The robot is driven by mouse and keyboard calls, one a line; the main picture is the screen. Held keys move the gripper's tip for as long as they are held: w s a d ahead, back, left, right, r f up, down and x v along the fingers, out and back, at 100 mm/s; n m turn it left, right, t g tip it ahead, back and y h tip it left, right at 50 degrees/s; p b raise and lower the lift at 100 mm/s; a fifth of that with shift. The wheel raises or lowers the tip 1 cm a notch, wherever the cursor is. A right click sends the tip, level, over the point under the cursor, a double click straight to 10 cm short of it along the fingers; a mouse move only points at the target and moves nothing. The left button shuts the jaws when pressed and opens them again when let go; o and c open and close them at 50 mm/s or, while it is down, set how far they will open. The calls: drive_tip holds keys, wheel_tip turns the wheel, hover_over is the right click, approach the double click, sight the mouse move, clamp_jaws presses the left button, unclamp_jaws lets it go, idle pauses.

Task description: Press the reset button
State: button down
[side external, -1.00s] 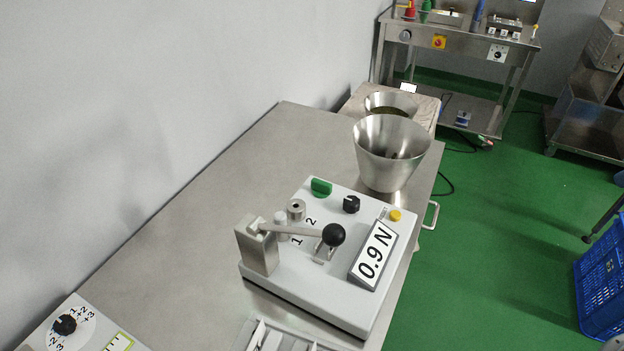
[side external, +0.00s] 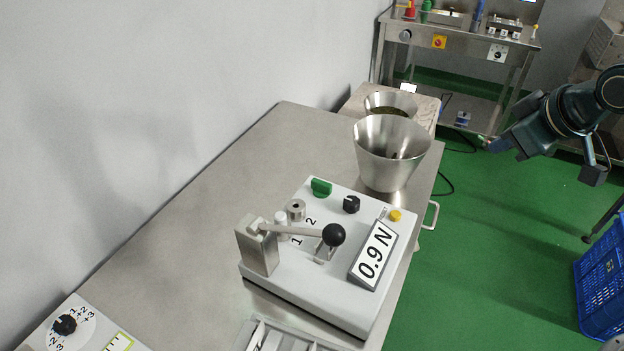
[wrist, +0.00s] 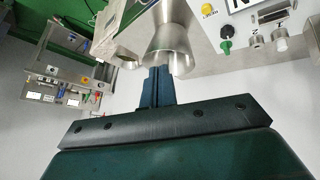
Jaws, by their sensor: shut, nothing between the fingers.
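The yellow reset button (side external: 395,215) sits on the light grey machine (side external: 335,297), at its right rear corner beside a small label. It also shows at the top of the wrist view (wrist: 208,9). My gripper (side external: 490,146) is at the right of the side view, over the green floor, well to the right of the button and apart from it. In the wrist view my closed fingers (wrist: 157,82) point toward the metal funnel, with nothing between them.
A metal funnel (side external: 388,165) stands behind the machine, close to the button. A black ball lever (side external: 333,235), a green knob (side external: 321,187), a black knob (side external: 351,204) and a 0.9 N display (side external: 374,255) are on the machine. A blue crate (side external: 603,285) stands at right.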

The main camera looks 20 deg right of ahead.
sight(399, 218)
drive_tip(key=w+a+f+n+t, duration=0.2)
drive_tip(key=w+a+f+n, duration=0.2)
drive_tip(key=w+a+f, duration=0.4)
drive_tip(key=shift+w+a+f+n, duration=0.4)
drive_tip(key=shift+a+f, duration=0.5)
drive_tip(key=shift+f, duration=0.7)
drive_tip(key=shift+f, duration=0.1)
drive_tip(key=shift+f, duration=4.3)
drive_tip(key=shift+f, duration=0.15)
drive_tip(key=shift+f, duration=0.25)
drive_tip(key=shift+f, duration=0.55)
drive_tip(key=shift+r, duration=0.95)
